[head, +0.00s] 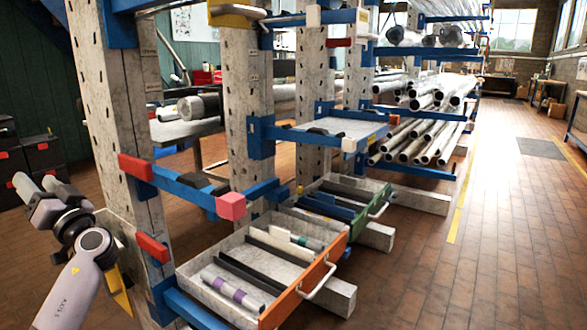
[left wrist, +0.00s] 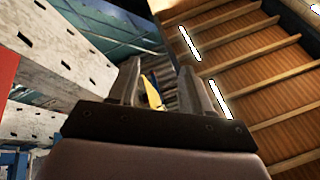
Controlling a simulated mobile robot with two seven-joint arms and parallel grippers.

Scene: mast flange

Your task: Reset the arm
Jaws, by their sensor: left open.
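My left gripper (head: 38,186) is at the far left of the head view, raised and pointing up and to the left. It is beside the nearest white rack upright (head: 118,110), apart from it, with nothing between its fingers. In the left wrist view its two fingers (left wrist: 158,85) stand apart and point up toward the wooden ceiling (left wrist: 255,75). My right gripper is not in either view.
Blue rack arms with red end caps (head: 135,168) jut out close to my left arm. An orange-fronted drawer (head: 300,290) holding bars and a green-fronted drawer (head: 372,212) stand pulled out low down. Metal pipes (head: 425,135) lie farther back. The brick floor (head: 500,230) at right is clear.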

